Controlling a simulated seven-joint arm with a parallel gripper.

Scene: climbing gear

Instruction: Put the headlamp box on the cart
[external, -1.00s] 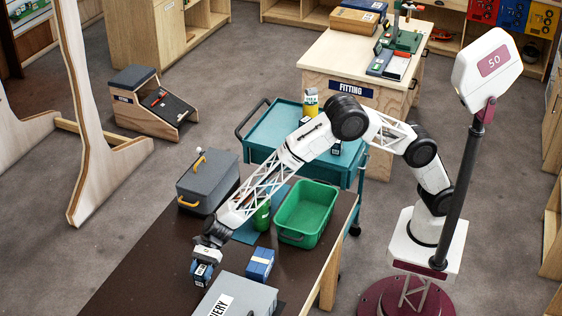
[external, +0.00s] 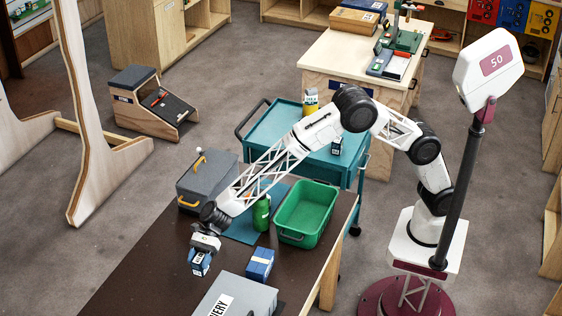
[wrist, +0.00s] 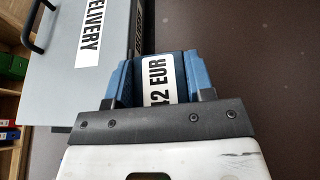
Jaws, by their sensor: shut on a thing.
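My gripper (external: 203,250) is shut on a small dark blue box (external: 198,266) with a white label. In the wrist view this box (wrist: 157,68) sits between my two blue fingers, and its label reads "42 EUR", with part hidden. No product name is readable, so I take it as the headlamp box. It is over the dark table at the front; the gap below it is hard to judge. The teal cart (external: 268,133) stands behind the table. On its top are a yellow bottle (external: 311,103) and a small labelled box (external: 336,146).
On the table (external: 140,266) are a green bin (external: 305,212), a green bottle (external: 261,214), a grey case (external: 207,181), another blue box (external: 260,263) and a grey delivery box (external: 238,295). The cart top has free room on its left. A scale post stands right.

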